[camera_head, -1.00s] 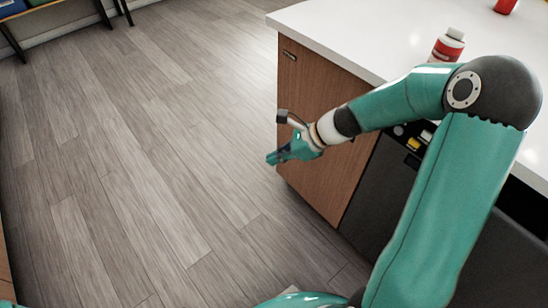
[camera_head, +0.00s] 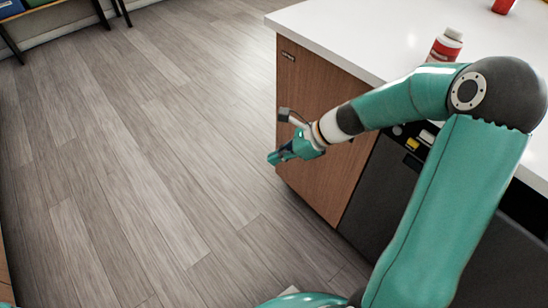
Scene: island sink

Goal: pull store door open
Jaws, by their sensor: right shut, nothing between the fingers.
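The store door is the brown wooden front (camera_head: 325,190) of the island under the white counter. A small dark handle or plate (camera_head: 288,56) sits near its upper left corner. The door looks closed, flush with the island. My right gripper (camera_head: 272,158) is shut and empty. It hangs in front of the door, near its left edge and below the handle, with its tip pointing left. I cannot tell whether it touches the door. My right arm hides part of the door's right side. My left gripper is not in view.
The white countertop (camera_head: 350,30) overhangs the door, with a red and white bottle (camera_head: 445,47) and a red object (camera_head: 504,6) on it. A dark appliance front (camera_head: 382,195) adjoins the door. The wooden floor (camera_head: 140,160) to the left is clear.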

